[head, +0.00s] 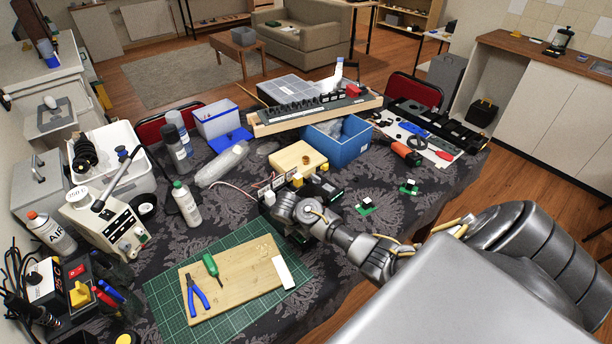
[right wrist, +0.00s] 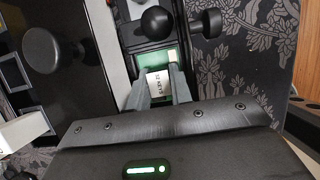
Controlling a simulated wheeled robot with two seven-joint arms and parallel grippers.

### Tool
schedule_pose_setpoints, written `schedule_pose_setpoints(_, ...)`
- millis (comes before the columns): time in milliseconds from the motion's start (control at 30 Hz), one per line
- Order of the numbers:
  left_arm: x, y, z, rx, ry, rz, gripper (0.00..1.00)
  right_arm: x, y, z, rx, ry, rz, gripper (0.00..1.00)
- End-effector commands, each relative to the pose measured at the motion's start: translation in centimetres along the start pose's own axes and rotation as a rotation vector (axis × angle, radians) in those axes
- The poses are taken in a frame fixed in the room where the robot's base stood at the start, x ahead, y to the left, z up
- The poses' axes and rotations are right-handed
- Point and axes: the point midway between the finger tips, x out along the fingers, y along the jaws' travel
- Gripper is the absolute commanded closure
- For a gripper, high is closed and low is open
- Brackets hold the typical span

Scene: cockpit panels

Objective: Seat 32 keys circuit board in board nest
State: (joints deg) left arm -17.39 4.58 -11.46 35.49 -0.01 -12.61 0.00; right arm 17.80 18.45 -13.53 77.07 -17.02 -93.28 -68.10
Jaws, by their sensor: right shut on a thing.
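The 32 keys circuit board is a green board (right wrist: 148,60) with a white block whose lettering appears upside down in the right wrist view. My right gripper (right wrist: 160,88) is shut on that white block. The board is within the outline of a black fixture with round knobs (right wrist: 140,34), which looks like the board nest. I cannot tell whether the board lies flat in it or is just above it. In the head view my right gripper (head: 284,214) is at the table's middle, its fingertips and the board hidden by the wrist. My left gripper is not in view.
Two other small green boards with white blocks (head: 366,208) (head: 408,188) lie to the right on the dark patterned cloth. A wooden block (head: 298,158) and a blue bin (head: 338,148) stand behind. A green cutting mat (head: 168,300) with a wooden board and tools lies in front.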

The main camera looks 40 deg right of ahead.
Motion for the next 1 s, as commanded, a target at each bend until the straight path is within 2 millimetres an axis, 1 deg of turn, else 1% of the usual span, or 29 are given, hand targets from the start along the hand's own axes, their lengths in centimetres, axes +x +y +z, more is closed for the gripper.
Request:
schedule_pose_setpoints(200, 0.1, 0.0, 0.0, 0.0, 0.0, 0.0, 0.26, 0.3, 0.0, -0.1, -0.001, 0.0, 0.0, 1.0)
schedule_pose_setpoints(233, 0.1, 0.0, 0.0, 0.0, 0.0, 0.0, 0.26, 0.3, 0.0, -0.1, -0.001, 0.0, 0.0, 0.78)
schedule_pose_setpoints(300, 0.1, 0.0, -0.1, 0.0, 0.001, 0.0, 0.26, 0.3, 0.0, -0.1, -0.001, 0.0, 0.0, 0.7)
schedule_pose_setpoints(567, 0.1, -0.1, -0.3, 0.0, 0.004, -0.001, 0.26, 0.2, 0.0, -0.1, -0.001, 0.0, 0.0, 0.7)
schedule_pose_setpoints(667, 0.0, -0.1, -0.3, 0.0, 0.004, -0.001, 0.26, -0.3, 0.0, 0.0, 0.0, 0.001, 0.0, 0.7)
schedule_pose_setpoints(767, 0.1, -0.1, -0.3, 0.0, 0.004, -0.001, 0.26, -1.6, 0.1, -0.1, -0.001, 0.002, 0.002, 0.7)
schedule_pose_setpoints(1000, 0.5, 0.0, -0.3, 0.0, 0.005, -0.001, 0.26, -6.7, 0.1, -0.2, -0.001, 0.003, 0.005, 0.7)
